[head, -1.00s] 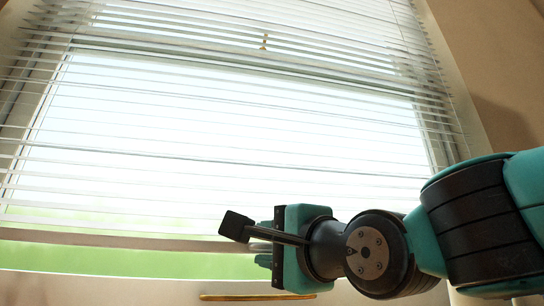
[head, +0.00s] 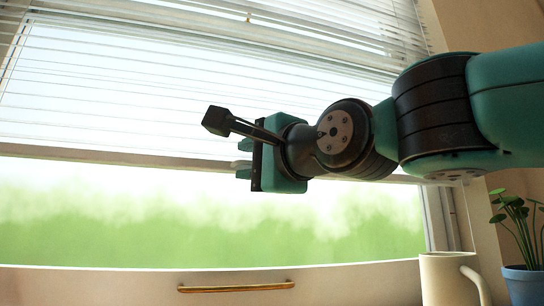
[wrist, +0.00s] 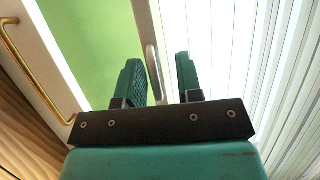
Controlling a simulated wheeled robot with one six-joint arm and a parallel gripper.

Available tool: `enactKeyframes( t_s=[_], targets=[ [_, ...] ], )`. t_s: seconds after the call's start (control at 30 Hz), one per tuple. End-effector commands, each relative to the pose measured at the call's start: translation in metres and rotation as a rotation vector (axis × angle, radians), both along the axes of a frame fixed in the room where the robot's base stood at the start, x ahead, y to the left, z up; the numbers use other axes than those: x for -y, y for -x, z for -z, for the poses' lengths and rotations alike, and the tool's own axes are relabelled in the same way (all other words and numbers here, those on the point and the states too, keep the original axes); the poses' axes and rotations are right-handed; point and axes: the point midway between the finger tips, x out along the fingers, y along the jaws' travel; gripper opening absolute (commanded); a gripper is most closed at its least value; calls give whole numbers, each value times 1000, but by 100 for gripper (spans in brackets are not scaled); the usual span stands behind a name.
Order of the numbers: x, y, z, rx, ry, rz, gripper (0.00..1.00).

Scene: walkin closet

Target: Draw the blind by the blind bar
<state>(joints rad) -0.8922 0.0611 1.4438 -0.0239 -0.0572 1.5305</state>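The blind bar, the pale bottom rail (head: 100,154) of the white slatted blind (head: 110,105), runs across the window above a clear green strip. My gripper (head: 244,159) is at this bar, one finger above it and one below. In the wrist view the bar (wrist: 140,15) passes between my two fingers (wrist: 163,78). A small grey handle (wrist: 152,65) on it lies close against the lower finger, and a gap shows towards the other finger. The fingers stand apart. Exact contact with the handle cannot be told.
Below the window is a pale ledge front with a brass pull (head: 236,286), also in the wrist view (wrist: 35,70). A cream mug (head: 448,279) and a plant in a blue pot (head: 524,284) stand at the lower right. The space left of my gripper is free.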

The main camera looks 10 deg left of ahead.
Motion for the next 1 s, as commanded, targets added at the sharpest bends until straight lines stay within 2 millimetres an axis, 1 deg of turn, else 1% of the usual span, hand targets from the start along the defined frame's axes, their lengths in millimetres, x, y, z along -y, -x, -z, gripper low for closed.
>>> enactKeyframes(
  t_s=[0.17,1.0],
  targets=[
    [2,2,1,1,-1,0,33],
    [50,38,10,1,-2,0,33]
  ],
)
